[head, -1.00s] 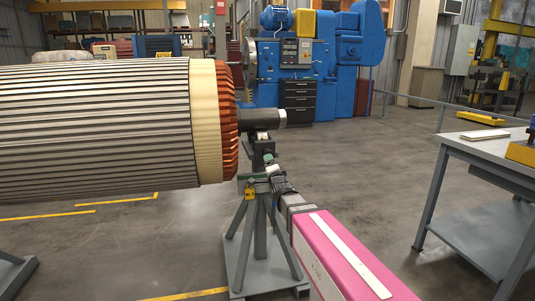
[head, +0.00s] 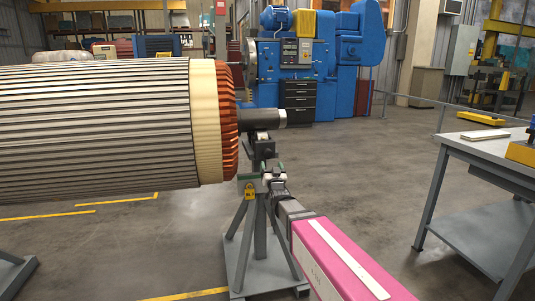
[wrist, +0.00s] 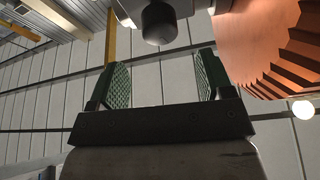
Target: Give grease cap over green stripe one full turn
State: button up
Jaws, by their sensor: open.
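In the wrist view, a dark rounded cap (wrist: 159,22) shows at the top, beyond the fingertips and roughly centred between them. It hangs below a pale part, and I see no contact with it. My gripper (wrist: 162,64) is open and empty, with a green ribbed pad on each finger. In the head view, my gripper (head: 273,168) is raised at the upper part of the grey rotor stand (head: 242,252), below the shaft end. A small green band (head: 246,177) shows on the stand beside the gripper. I cannot make out the cap clearly in the head view.
The large rotor (head: 100,125) fills the left, with copper end windings (head: 230,120) close by; they also show at the right of the wrist view (wrist: 285,50). Its shaft (head: 264,118) lies above my gripper. A yellow padlock-like tag (head: 250,191) hangs on the stand. A workbench (head: 480,146) stands right.

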aim_at(268, 156)
jog(key=x, duration=0.9)
jog(key=shift+w+a+r, duration=0.1)
jog(key=shift+w+r, duration=0.1)
jog(key=shift+w, duration=0.15)
jog(key=c, duration=0.9)
